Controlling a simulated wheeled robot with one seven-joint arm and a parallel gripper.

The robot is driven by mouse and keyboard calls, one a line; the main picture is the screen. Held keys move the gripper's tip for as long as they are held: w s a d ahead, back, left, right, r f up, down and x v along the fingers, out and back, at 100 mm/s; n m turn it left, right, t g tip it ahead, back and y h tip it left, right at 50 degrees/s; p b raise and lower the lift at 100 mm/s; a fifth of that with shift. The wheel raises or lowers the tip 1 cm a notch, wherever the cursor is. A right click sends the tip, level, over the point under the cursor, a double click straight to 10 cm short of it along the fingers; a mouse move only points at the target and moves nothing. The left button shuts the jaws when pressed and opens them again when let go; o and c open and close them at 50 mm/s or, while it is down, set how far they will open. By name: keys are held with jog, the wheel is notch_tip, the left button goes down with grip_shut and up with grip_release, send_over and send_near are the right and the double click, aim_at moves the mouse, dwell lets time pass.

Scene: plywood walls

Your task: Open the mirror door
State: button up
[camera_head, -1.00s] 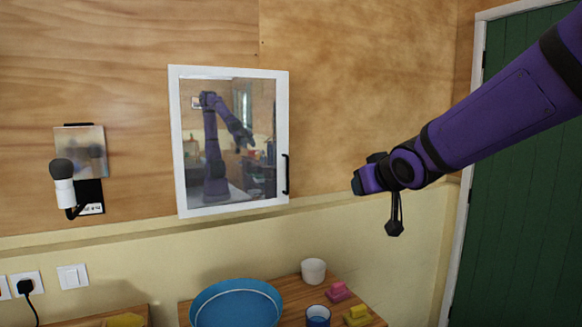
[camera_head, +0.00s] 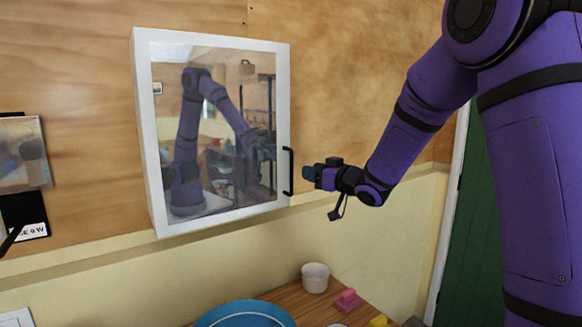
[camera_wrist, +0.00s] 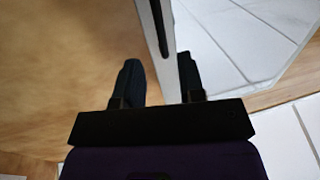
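The mirror door (camera_head: 215,130) is a mirror in a white frame on a white cabinet on the plywood wall. It looks closed in the head view. Its black vertical handle (camera_head: 289,171) is on the right side of the frame. My gripper (camera_head: 309,176) is just right of the handle, pointing left at it. In the wrist view, my gripper (camera_wrist: 160,80) has its two dark fingers apart. The white door frame (camera_wrist: 169,60) and the black handle (camera_wrist: 160,28) show between and beyond them. I cannot tell whether a finger touches the handle.
Below the cabinet, a wooden table holds a blue round tray (camera_head: 245,316), a white cup (camera_head: 315,277), a pink block (camera_head: 347,300) and a yellow block (camera_head: 378,321). A dark wall fixture (camera_head: 22,212) is at the left. A green door (camera_head: 462,250) is at the right.

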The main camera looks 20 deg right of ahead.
send_over(291, 191)
jog(key=shift+w+d, duration=0.1)
jog(key=shift+w, duration=0.2)
grip_shut()
